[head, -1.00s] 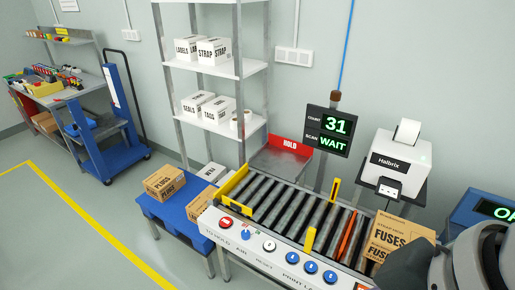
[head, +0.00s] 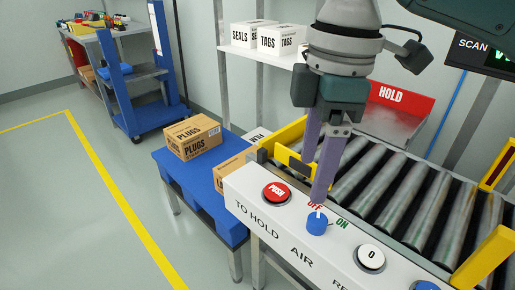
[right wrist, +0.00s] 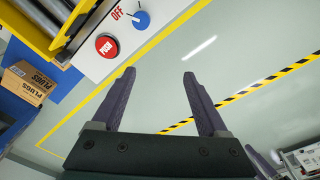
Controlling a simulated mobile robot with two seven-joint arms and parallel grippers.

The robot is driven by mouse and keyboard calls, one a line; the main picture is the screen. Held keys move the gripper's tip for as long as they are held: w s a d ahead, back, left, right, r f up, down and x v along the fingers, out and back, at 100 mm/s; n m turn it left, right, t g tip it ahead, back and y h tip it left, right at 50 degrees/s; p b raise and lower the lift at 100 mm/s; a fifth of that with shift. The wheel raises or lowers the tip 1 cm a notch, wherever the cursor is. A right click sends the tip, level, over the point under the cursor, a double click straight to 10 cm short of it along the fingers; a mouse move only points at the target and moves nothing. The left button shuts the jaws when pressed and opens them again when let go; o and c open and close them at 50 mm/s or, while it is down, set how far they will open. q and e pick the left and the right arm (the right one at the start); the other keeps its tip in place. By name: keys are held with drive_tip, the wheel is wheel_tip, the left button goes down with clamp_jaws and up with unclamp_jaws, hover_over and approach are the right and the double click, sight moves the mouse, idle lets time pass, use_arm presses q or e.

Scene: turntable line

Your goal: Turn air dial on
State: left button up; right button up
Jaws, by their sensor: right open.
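The blue air dial (head: 317,224) sits on the white front panel above the word AIR. Its white pointer mark faces the red OFF label; the green ON label (head: 342,224) is to its right. It also shows at the top of the right wrist view (right wrist: 142,19). My right gripper (head: 320,198) points down at the dial in the head view, its fingertips close above or behind it; I cannot tell whether they touch. In the right wrist view its fingers (right wrist: 158,72) are apart with nothing between them. Purple finger-like parts (right wrist: 264,161) at lower right may be my left gripper.
A red PUSH button (head: 277,193) is left of the dial and a white 0 button (head: 371,256) right of it. The roller conveyor (head: 400,205) with yellow guards lies behind. A PLUGS box (head: 193,136) stands on the blue table (head: 172,170) at left.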

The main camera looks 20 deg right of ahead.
drive_tip(key=b, duration=0.9)
approach(318, 219)
wheel_tip(318, 219, down, 9)
drive_tip(key=b, duration=0.3)
drive_tip(key=shift+w+a, duration=0.1)
drive_tip(key=shift+w, duration=0.05)
use_arm(q)
wheel_tip(318, 219, down, 15)
drive_tip(key=shift+w+f, duration=0.15)
drive_tip(key=shift+w, duration=0.05)
use_arm(e)
clamp_jaws()
